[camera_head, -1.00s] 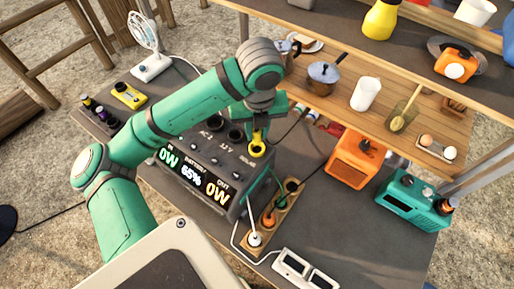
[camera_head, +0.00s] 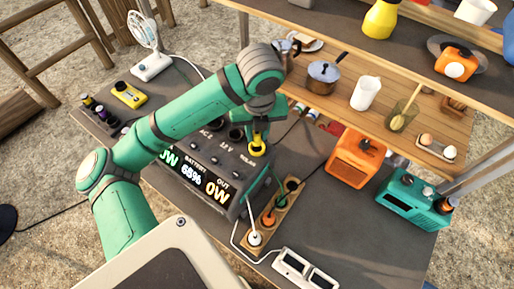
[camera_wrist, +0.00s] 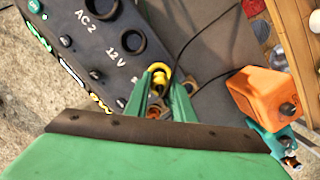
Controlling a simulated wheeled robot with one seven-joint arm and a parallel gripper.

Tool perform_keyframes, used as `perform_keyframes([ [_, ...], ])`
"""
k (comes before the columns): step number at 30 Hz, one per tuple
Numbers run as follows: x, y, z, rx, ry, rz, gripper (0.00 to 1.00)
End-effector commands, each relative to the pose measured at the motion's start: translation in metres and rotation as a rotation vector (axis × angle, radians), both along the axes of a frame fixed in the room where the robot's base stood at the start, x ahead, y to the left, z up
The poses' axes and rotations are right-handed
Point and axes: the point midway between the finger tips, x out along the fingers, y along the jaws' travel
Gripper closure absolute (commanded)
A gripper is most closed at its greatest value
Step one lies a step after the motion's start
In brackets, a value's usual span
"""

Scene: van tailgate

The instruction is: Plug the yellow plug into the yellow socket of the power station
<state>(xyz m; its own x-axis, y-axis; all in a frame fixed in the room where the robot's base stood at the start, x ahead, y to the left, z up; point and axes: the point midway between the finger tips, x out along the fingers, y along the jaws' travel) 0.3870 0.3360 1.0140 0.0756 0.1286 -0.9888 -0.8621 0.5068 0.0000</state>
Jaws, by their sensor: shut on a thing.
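The dark grey power station (camera_head: 205,175) stands on the table, its lit display facing front left and a row of round sockets along its top. My gripper (camera_head: 257,138) is above the right end of that top, shut on the yellow plug (camera_head: 257,149). In the wrist view, the yellow plug (camera_wrist: 160,70) shows between the fingertips of my gripper (camera_wrist: 160,82), beside the edge of the power station (camera_wrist: 100,45). I cannot tell the yellow socket apart from the plug, nor whether the plug is seated in it.
A wooden block (camera_head: 275,218) with several plugs stands right of the power station. An orange box (camera_head: 356,160) and a teal radio (camera_head: 412,200) are further right. A shelf (camera_head: 385,125) with kitchenware is behind. A white fan (camera_head: 147,50) stands at the back left.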

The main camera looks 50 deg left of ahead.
Motion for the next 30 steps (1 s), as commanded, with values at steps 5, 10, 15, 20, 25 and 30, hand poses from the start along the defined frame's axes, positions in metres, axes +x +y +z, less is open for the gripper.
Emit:
perform_keyframes([
  [5,0.0,0.0,-0.005,0.0,0.0,0.001,0.99],
  [10,0.0,0.0,-0.009,0.0,0.0,0.0,0.99],
  [15,0.0,0.0,-0.014,-0.001,0.0,0.0,0.99],
  [20,0.0,0.0,-0.017,-0.001,-0.001,0.0,0.99],
  [25,0.0,0.0,-0.022,0.0,0.0,0.0,0.99],
  [30,0.0,0.0,-0.026,-0.001,0.001,0.0,0.99],
])
